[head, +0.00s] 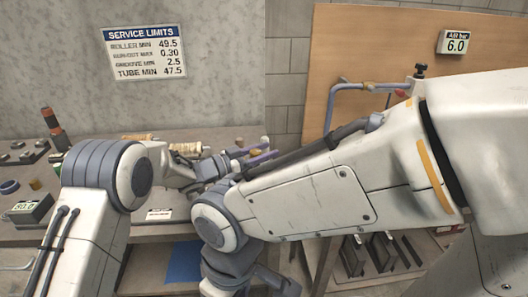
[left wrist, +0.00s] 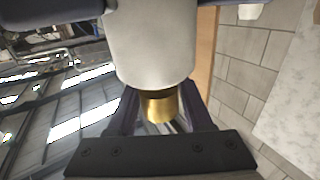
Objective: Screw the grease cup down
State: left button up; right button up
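In the left wrist view a brass cup (left wrist: 159,107), which I take for the grease cup, sits between the dark fingers of my left gripper (left wrist: 160,112). The fingers flank it closely on both sides and look shut on it. A large pale cylinder fills the view just above and hides the cup's upper end. In the head view my left gripper (head: 258,154) shows at the middle, over the bench, with its purplish fingers pointing right. The cup cannot be made out there. My right arm crosses from the right, and its gripper is not in view.
The bench (head: 215,135) runs along the wall, with a brass-coloured roller (head: 186,147) lying behind my left wrist. A boxed readout (head: 30,208) and small parts stand at the left. A blue-grey pipe (head: 345,88) is on the wooden panel (head: 375,40). My right arm blocks much of the middle.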

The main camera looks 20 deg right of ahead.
pick_arm(q)
jog(key=shift+o, duration=0.7)
jog(key=s+d+r+b, duration=0.2)
jog(key=s+d+r, duration=0.5)
jog(key=r, duration=0.4)
jog(key=shift+s+d, duration=0.3)
jog(key=shift+s, duration=0.6)
